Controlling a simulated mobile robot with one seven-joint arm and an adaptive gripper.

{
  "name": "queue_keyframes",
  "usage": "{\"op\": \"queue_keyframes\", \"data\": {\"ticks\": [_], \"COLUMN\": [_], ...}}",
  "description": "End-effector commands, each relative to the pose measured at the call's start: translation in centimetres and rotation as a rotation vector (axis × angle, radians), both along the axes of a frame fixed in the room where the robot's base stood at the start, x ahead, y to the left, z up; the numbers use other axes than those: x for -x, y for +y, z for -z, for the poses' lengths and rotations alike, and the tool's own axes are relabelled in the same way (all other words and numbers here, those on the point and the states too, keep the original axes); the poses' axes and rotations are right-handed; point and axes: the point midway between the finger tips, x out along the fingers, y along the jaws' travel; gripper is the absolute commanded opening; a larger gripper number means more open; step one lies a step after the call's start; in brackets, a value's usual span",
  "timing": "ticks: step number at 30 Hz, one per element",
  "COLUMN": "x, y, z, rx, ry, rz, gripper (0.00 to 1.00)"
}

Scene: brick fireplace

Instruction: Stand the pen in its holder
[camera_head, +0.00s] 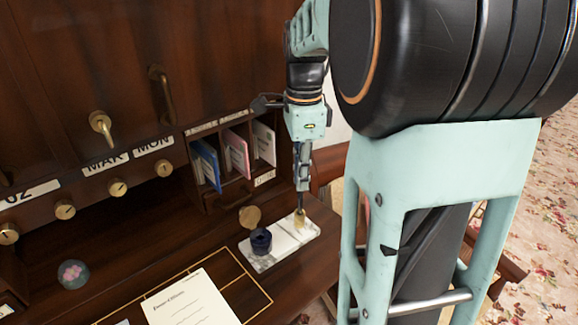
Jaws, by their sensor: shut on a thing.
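My gripper (303,177) points down above the right part of the desk, shut on a thin dark pen (301,200). The pen hangs roughly upright, its upper part hidden by the fingers. Its lower end meets the small brass holder (300,218) in this view. I cannot tell whether the tip is inside the holder or just in front of or above it. The holder stands on the right part of a white marble base (284,245), which lies on the desk.
A dark blue inkwell (261,241) stands on the base's left part, with a round brass lid (250,216) behind it. A letter rack (233,160) stands behind. A paper sheet (191,302) and a round paperweight (72,273) lie on the desk (150,255).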

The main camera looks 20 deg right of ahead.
Motion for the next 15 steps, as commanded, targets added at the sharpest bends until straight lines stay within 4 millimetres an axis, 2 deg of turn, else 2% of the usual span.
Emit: {"op": "queue_keyframes", "data": {"ticks": [15], "x": [0.0], "y": [0.0], "z": [1.4], "rx": [0.0], "ry": [0.0], "rz": [0.0], "gripper": [0.0]}}
